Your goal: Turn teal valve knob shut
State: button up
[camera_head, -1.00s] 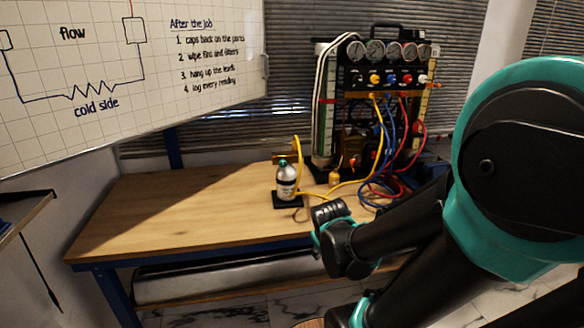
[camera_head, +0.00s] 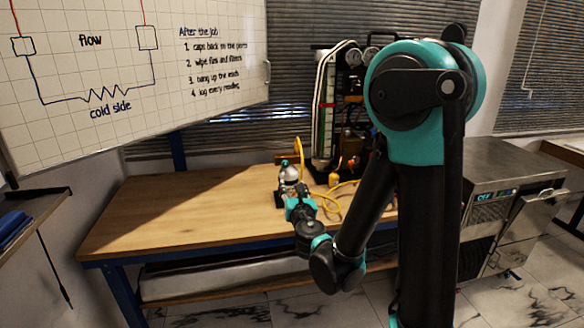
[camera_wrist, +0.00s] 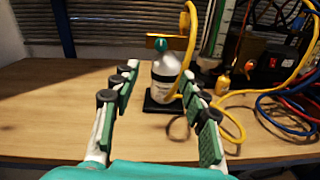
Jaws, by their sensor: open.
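The teal valve knob (camera_wrist: 161,46) sits on top of a small white and grey bottle (camera_wrist: 166,78) in the wrist view. The knob also shows in the head view (camera_head: 285,163), above the bottle (camera_head: 289,174). The bottle stands upright on a black base (camera_wrist: 160,104) on the wooden bench. My gripper (camera_wrist: 160,82) is open and empty, its green-padded fingers spread to either side of the bottle in the picture, with the bottle beyond them. In the head view my gripper (camera_head: 297,197) is in front of the bottle and hides its lower part.
A yellow hose (camera_wrist: 188,40) rises close beside the knob and loops over the bench (camera_head: 170,215). The gauge rig (camera_head: 328,110) stands behind to the right, with blue and red hoses (camera_wrist: 290,100) near it. The bench's left side is clear.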

aim_at(286, 165)
jog(key=x, duration=1.6)
jog(key=shift+w+d, duration=0.15)
jog(key=shift+w, duration=0.1)
jog(key=shift+c, duration=0.2)
grip_shut()
